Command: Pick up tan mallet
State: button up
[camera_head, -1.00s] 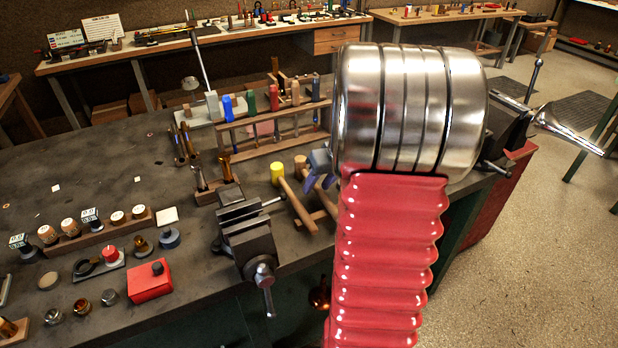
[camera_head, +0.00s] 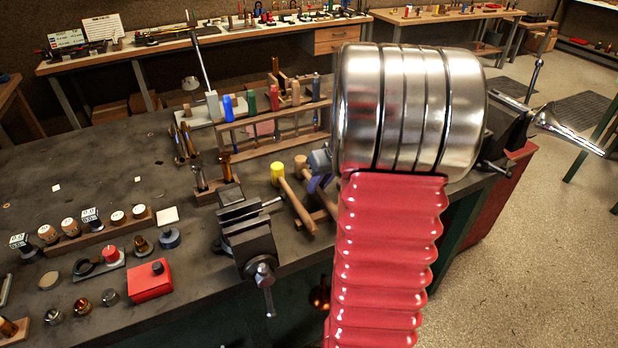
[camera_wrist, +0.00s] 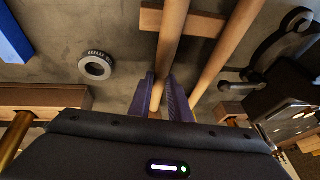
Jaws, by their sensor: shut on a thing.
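The tan mallet has a light wooden head (camera_head: 301,165) and a wooden handle. It lies on the bench beside a yellow-headed mallet (camera_head: 278,173), the two handles close together. My gripper (camera_head: 320,184) has purple fingers. In the wrist view the fingers (camera_wrist: 160,98) are shut around the left of two handles, which appears to be the tan mallet's handle (camera_wrist: 172,40). The other handle (camera_wrist: 228,48) lies to the right, outside the fingers. My arm hides part of the area right of the mallet in the head view.
A wooden rest bar (camera_wrist: 205,23) lies under the handles. A black vise (camera_head: 248,238) stands at the bench's front edge, left of the mallets. A wooden tool rack (camera_head: 275,130) with coloured handles stands behind. The bench's far left is mostly clear.

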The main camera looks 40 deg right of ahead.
grip_shut()
notch_tip(320, 180, up, 10)
dwell(0.6)
dwell(0.5)
jog(key=s+a+r+t, duration=0.1)
jog(key=s+a+r, duration=0.2)
jog(key=r, duration=0.6)
jog(key=s+a+r+t, duration=0.1)
jog(key=s+a+r, duration=0.2)
jog(key=r, duration=0.6)
jog(key=shift+s+a+h, duration=0.3)
jog(key=shift+s, duration=0.75)
jog(key=shift+s+r, duration=0.1)
